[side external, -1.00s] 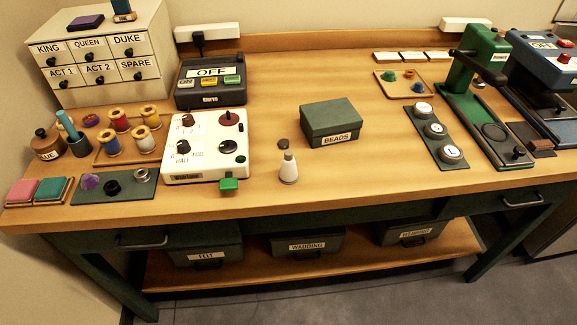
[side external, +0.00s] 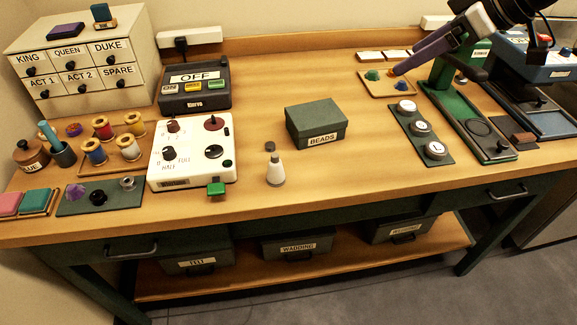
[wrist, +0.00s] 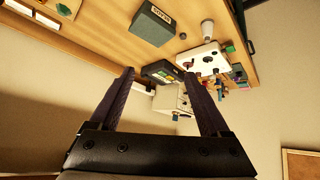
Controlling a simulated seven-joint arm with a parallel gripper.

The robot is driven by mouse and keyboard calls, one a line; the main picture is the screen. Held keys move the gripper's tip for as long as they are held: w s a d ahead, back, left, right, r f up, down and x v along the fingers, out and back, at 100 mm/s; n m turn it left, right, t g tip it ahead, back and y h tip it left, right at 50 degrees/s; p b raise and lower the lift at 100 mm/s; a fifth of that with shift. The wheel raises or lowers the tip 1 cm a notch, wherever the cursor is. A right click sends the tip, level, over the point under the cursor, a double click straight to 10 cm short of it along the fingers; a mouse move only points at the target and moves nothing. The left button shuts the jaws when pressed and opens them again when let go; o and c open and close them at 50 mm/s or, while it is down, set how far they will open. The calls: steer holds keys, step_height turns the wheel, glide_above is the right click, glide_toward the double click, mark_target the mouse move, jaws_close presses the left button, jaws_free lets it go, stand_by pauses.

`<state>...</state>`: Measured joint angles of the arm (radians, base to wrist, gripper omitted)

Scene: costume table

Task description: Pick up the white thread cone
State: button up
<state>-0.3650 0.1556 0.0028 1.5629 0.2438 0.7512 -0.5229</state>
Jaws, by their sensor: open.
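The white thread cone (side external: 275,172) stands upright near the front edge of the table, in front of the beads box and right of the white control panel. My gripper (side external: 398,70) is at the upper right of the side view, above the back right of the table, well away from the cone. In the wrist view my gripper (wrist: 159,74) has its two purple fingers spread apart with nothing held between them.
A green beads box (side external: 316,123) stands behind the cone. The white panel (side external: 190,152) with knobs and a green button (side external: 216,189) is to its left. A strip of round buttons (side external: 421,131) and a green press (side external: 467,105) are at right. The wood right of the cone is clear.

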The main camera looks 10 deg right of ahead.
steer(key=w+a+f+n+g, duration=0.2)
steer(key=w+a+f, duration=0.1)
steer(key=a+f, duration=0.75)
steer(key=g, duration=0.1)
glide_toward(279, 161)
steer(key=x, duration=0.5)
steer(key=shift+f, duration=0.45)
steer(key=shift+x, duration=3)
steer(key=shift+a+r, duration=0.1)
steer(key=shift+a, duration=0.1)
jaws_close()
